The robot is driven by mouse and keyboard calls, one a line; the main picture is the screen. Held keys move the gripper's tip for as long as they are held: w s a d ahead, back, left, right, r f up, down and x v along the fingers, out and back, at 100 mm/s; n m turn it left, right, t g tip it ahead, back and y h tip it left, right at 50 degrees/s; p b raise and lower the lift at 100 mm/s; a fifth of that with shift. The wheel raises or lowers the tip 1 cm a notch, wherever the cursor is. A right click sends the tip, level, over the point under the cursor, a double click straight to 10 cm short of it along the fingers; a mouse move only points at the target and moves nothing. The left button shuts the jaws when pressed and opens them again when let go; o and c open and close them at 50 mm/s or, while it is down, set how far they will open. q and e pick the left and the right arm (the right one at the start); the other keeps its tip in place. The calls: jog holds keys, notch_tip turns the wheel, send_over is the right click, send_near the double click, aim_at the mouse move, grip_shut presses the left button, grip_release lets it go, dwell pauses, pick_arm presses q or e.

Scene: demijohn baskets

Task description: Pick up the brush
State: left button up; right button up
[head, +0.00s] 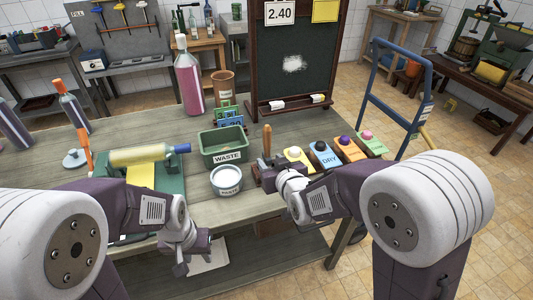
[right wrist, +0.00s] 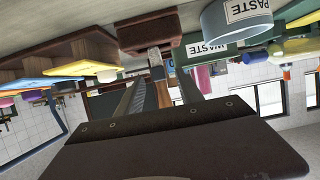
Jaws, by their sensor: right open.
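The brush (head: 267,138) stands upright with its brown wooden handle up, beside the paste pot (head: 228,181) in the head view. Its lower part is hidden behind my right gripper (head: 268,171). In the right wrist view, which is upside down, the brush (right wrist: 157,68) shows a metal band and stands at a brown wooden block (right wrist: 150,28). My right gripper (right wrist: 160,85) is open, with its fingers on either side of the brush handle; contact cannot be told. My left gripper (head: 182,262) hangs low at the table's front edge, away from the brush; its jaws are unclear.
A green waste bin (head: 222,147) stands behind the paste pot. Several coloured blocks with knobs, one marked DRY (head: 324,157), stand right of the brush. A bottle lies on a green cradle (head: 168,183) at left. The chalkboard (head: 292,60) stands behind.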

aim_at(264, 154)
jog(key=x, duration=0.7)
jog(key=shift+w, duration=0.15)
jog(key=shift+c, duration=1.2)
grip_shut()
